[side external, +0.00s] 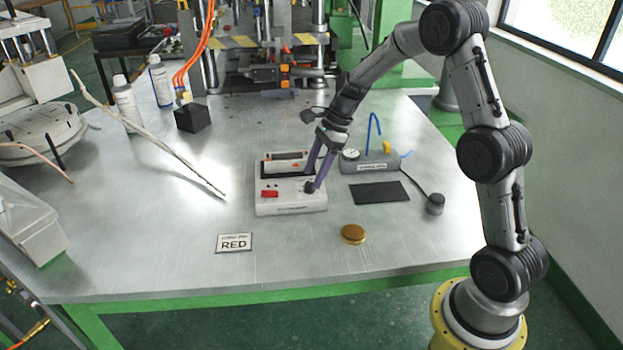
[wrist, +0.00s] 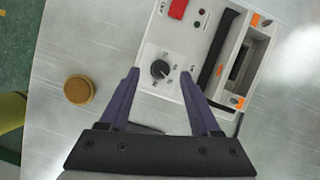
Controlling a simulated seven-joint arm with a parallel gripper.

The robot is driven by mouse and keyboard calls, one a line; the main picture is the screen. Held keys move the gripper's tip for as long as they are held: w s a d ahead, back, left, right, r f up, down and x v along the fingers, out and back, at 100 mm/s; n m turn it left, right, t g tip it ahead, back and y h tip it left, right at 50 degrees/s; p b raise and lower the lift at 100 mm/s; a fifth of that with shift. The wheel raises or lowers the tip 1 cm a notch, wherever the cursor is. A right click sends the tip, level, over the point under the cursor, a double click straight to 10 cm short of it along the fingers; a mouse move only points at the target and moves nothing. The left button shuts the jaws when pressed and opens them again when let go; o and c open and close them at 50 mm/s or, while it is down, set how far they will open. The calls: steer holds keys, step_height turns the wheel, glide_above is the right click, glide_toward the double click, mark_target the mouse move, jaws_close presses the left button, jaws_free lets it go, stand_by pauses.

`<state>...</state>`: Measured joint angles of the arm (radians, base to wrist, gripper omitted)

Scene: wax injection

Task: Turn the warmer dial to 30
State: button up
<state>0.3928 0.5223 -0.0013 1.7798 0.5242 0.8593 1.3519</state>
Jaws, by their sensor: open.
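The warmer (side external: 290,208) is a white box on the metal table, with a red switch (side external: 270,192) on its front left and a black dial (side external: 308,187) on its right. In the wrist view the dial (wrist: 160,69) is a round black knob with a light pointer mark, ringed by printed numbers too small to read. My gripper (side external: 314,183) is over the right side of the warmer. In the wrist view its purple fingers (wrist: 160,72) are apart, one on each side of the dial, with gaps between them and the knob. I cannot tell whether either finger touches the panel.
A grey device (side external: 370,162) with a gauge and blue tube stands to the right, behind a black pad (side external: 380,192) and a black knob-like piece (side external: 435,204). The front left table is clear.

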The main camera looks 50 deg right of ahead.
mark_target(309, 187)
steer(key=shift+x, duration=1.3)
steer(key=shift+c, duration=0.3)
jaws_close()
